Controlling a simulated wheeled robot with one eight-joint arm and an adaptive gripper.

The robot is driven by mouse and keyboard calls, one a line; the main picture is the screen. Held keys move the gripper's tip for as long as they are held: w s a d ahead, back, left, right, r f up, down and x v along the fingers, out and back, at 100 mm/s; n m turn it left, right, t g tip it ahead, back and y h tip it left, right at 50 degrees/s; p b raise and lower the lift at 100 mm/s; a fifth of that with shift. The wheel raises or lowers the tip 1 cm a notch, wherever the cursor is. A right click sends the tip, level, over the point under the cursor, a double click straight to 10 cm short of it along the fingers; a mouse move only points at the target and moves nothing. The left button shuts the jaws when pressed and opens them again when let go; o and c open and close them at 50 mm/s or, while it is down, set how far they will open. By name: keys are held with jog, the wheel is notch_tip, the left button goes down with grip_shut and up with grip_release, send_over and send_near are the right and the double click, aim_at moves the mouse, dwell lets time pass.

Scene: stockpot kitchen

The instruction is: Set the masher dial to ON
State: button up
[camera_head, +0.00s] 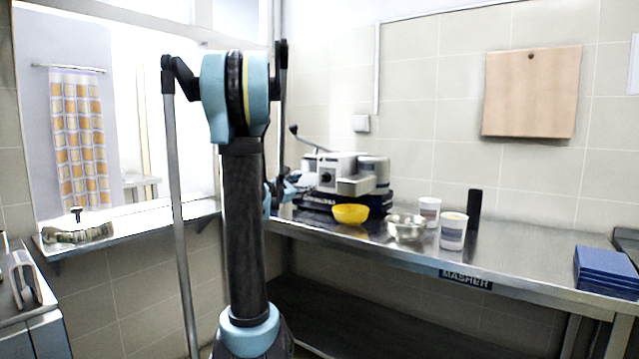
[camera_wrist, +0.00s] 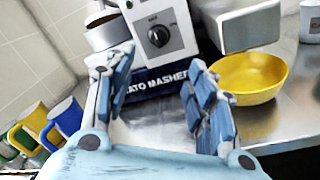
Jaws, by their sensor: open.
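The masher (camera_head: 338,172) is a white and grey machine on a dark base, at the back left of the steel counter. In the wrist view its front panel (camera_wrist: 181,25) shows at the top, with the round dark dial (camera_wrist: 158,36) on it. The dial has a light mark, but its setting is too small to read. My gripper (camera_wrist: 155,75) is open and empty, its two blue fingers apart in front of the base labelled "POTATO MASHER" (camera_wrist: 150,80). The dial lies beyond the fingertips, between them in the picture, and is not touched. In the head view my arm hides part of the gripper.
A yellow bowl (camera_wrist: 250,78) stands right of the gripper, close to the masher. Several mugs (camera_wrist: 62,122) stand at the left. A metal bowl (camera_head: 406,228), white tubs (camera_head: 453,232) and a black cylinder (camera_head: 474,208) stand farther right on the counter (camera_head: 530,262).

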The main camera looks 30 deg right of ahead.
aim_at(323, 179)
jog(key=x, duration=1.6)
jog(key=shift+w+d, duration=0.1)
jog(key=shift+d, duration=0.25)
